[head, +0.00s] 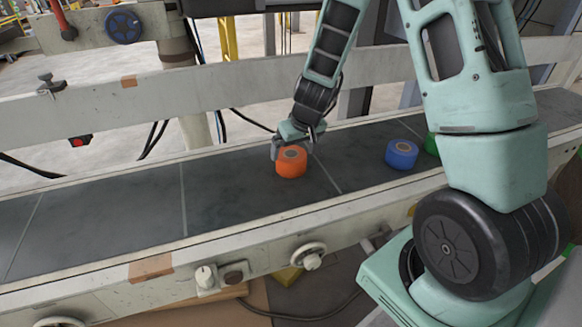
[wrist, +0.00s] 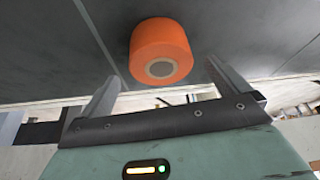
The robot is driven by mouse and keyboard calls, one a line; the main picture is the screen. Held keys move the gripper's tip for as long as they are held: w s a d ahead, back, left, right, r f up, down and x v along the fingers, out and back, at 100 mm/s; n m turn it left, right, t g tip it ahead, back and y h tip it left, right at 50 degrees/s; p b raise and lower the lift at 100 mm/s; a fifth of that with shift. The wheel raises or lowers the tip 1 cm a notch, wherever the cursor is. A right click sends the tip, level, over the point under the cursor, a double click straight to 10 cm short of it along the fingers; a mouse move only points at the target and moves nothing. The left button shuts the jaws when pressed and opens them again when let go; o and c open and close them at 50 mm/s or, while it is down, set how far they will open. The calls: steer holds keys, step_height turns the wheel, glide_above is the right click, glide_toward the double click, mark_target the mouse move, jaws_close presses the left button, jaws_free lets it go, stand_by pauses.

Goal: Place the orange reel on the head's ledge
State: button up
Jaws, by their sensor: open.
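The orange reel (head: 291,162) stands on the dark conveyor belt (head: 110,210) in the head view, near the middle of the picture. My gripper (head: 289,143) is right at the reel, just behind and above it in that view. In the wrist view the orange reel (wrist: 160,52) lies beyond the two fingertips of my gripper (wrist: 163,80), roughly centred between them. The fingers are spread apart and nothing is held. I cannot tell whether a finger touches the reel. I cannot make out the head's ledge with certainty.
A blue reel (head: 401,154) stands on the belt to the right, with a green reel (head: 432,145) beyond it, partly hidden by my arm. A pale rail (head: 200,92) runs behind the belt. Knobs (head: 308,256) line the front edge. The belt's left part is clear.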

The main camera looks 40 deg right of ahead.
mark_target(291, 154)
steer(key=b+x, duration=0.2)
steer(key=x, duration=0.3)
steer(key=shift+w+f+b, duration=0.15)
steer(key=shift+w+b, duration=0.05)
steer(key=shift+b, duration=0.2)
steer(key=c, duration=1.2)
steer(key=shift+o, duration=0.2)
